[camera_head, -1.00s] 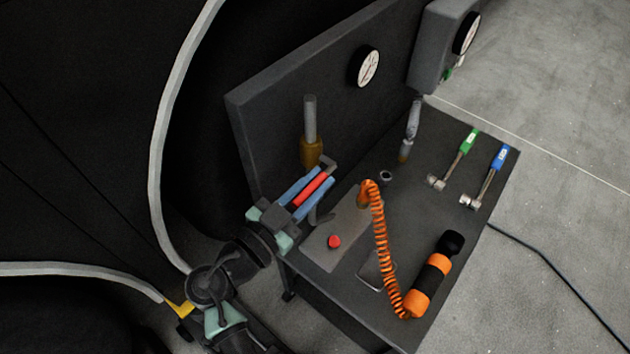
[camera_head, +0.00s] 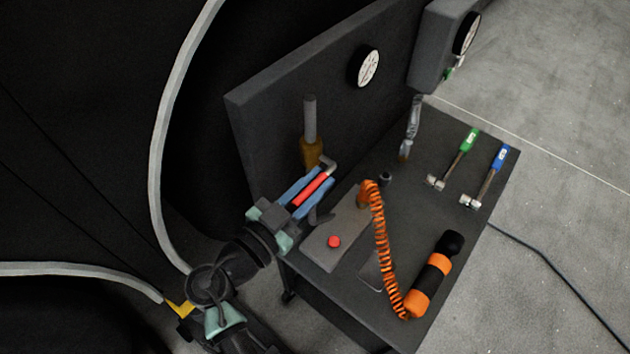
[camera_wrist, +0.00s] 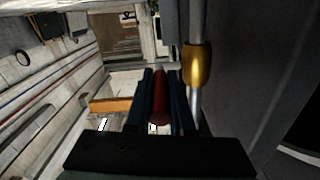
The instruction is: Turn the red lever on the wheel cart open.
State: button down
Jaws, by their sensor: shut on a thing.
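The red lever (camera_head: 310,190) lies between the two blue fingers of my gripper (camera_head: 313,188), at the left end of the dark wheel cart (camera_head: 440,190). My gripper is shut on it. In the wrist view the red lever (camera_wrist: 159,98) runs lengthwise between the dark blue fingers (camera_wrist: 160,95). The lever's far end meets a grey elbow beside a brass valve body (camera_head: 312,152) on an upright grey pipe. The brass part also shows in the wrist view (camera_wrist: 197,65), just right of the fingers. The lever's near end is partly hidden by my gripper.
The cart's upright panel (camera_head: 290,90) stands close behind the valve, with a round gauge (camera_head: 368,66). A coiled orange hose (camera_head: 380,250), a red button (camera_head: 334,242), an orange-black cylinder (camera_head: 430,275), a green-handled tool (camera_head: 458,155) and a blue-handled tool (camera_head: 487,180) are on the cart top.

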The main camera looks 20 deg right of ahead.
aim_at(316, 180)
dwell(0.4)
